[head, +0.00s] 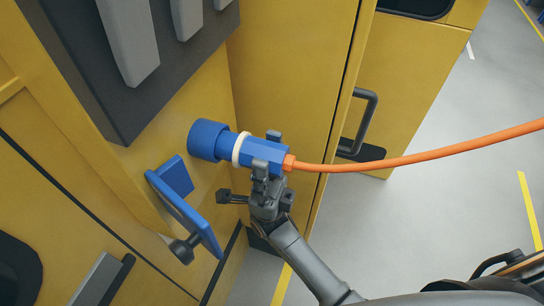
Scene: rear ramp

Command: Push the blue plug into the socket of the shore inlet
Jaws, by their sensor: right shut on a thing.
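The blue plug (262,152) has a cream ring and an orange cable at its back. It lies roughly level, its front toward the yellow wall at left. My right gripper (267,154) is shut on the plug's body, one finger in front and one above behind it. A wide blue cylinder (207,140) sits in line ahead of the ring, close to the wall. A blue bracket-like part with a flap (188,208), apparently of the shore inlet, is just below left. The socket opening is hidden, and I cannot tell how deep the plug sits. My left gripper is not in view.
A dark panel with grey slabs (130,60) is above left. A dark knob (185,248) sticks out below the flap. Grey floor (430,215) is open at right.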

